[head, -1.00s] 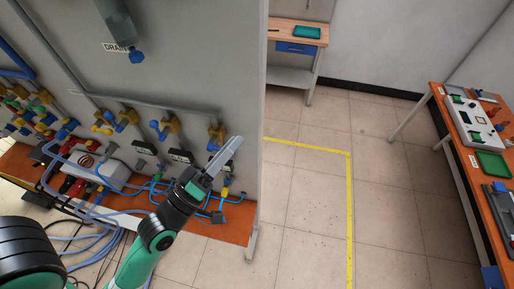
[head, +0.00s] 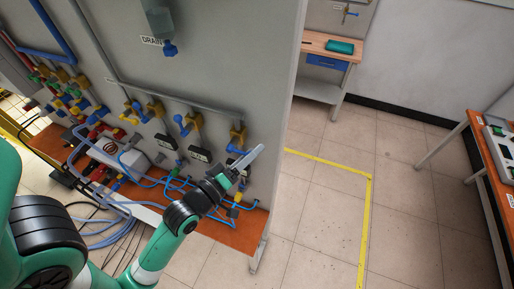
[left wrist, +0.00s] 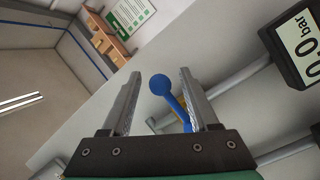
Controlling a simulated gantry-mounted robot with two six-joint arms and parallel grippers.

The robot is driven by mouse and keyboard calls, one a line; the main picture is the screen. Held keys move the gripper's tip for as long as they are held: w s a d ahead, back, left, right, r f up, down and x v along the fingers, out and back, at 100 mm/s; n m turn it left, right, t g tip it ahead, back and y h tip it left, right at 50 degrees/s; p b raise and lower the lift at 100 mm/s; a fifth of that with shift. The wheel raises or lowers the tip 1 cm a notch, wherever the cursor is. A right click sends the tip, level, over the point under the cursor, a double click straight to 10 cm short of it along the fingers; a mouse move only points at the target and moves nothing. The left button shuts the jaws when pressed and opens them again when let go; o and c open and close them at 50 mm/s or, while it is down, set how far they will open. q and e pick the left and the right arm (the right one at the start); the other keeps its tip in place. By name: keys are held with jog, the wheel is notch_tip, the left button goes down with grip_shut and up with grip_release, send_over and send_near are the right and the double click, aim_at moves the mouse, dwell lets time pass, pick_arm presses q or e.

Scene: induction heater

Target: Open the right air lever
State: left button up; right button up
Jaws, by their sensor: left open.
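The rightmost valve on the grey panel has a yellow body (head: 238,137) and a blue lever (head: 233,149). My left gripper (head: 252,160) is in front of and beside this valve in the head view, pointing up and to the right. In the left wrist view the blue lever's round knob (left wrist: 160,84) shows between the two open fingers of my left gripper (left wrist: 158,82). The lever's shaft slants down behind the right finger. I cannot tell whether either finger touches it. The yellow valve body is mostly hidden there. My right gripper is not in view.
A pressure display (left wrist: 298,43) reading in bar sits close to the right finger in the wrist view. Other valves with blue levers (head: 182,120), gauges (head: 198,155) and blue hoses line the panel. Free floor (head: 320,215) lies right of the panel edge.

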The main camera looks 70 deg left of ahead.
pick_arm(q)
jog(key=shift+x, duration=1.3)
grip_shut()
dwell(0.4)
